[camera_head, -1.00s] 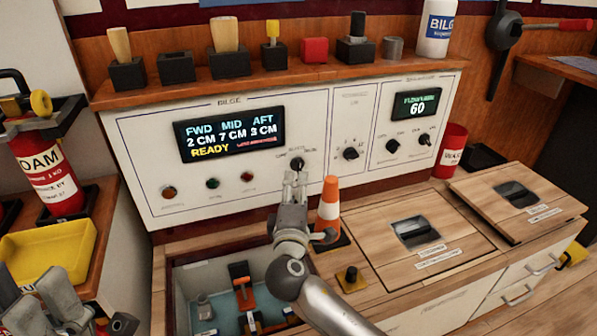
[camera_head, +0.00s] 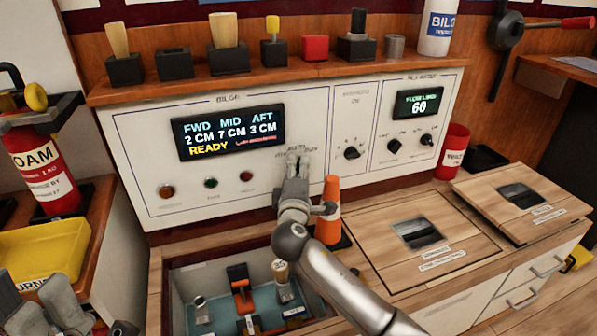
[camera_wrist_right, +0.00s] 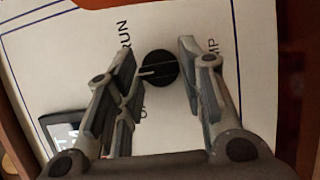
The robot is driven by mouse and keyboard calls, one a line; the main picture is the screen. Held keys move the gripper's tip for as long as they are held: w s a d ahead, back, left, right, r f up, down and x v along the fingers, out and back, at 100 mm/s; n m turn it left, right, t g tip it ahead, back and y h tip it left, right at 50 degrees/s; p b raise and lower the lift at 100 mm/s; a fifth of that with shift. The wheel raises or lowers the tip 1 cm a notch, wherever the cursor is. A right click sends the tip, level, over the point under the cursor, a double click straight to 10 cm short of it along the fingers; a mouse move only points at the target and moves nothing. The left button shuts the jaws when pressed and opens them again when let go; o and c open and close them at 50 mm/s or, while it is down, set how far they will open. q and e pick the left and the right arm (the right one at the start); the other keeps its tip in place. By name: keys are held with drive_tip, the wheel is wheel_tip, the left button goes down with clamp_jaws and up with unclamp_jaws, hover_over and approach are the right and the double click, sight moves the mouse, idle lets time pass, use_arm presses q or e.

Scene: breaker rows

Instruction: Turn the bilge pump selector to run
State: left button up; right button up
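The bilge pump selector is a round black knob (camera_wrist_right: 160,70) with a white pointer line, on the white panel (camera_head: 330,165). In the right wrist view it sits between the fingers of my right gripper (camera_wrist_right: 162,78), which are open with a gap on each side. The pointer faces picture left, between the RUN label (camera_wrist_right: 123,38) and a label starting with O, partly hidden by a finger. In the head view my right gripper (camera_head: 293,165) covers the knob. My left gripper (camera_head: 40,302) is at the lower left, fingers apart, away from the panel.
The display (camera_head: 229,131) reads READY. An orange cone (camera_head: 330,205) stands close to my right gripper. Other black knobs (camera_head: 352,153) are to the right. An open bin (camera_head: 180,300) lies below, and a shelf (camera_head: 170,92) with several holders runs above the panel.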

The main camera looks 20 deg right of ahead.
drive_tip(key=c, duration=0.4)
drive_tip(key=shift+c, duration=0.2)
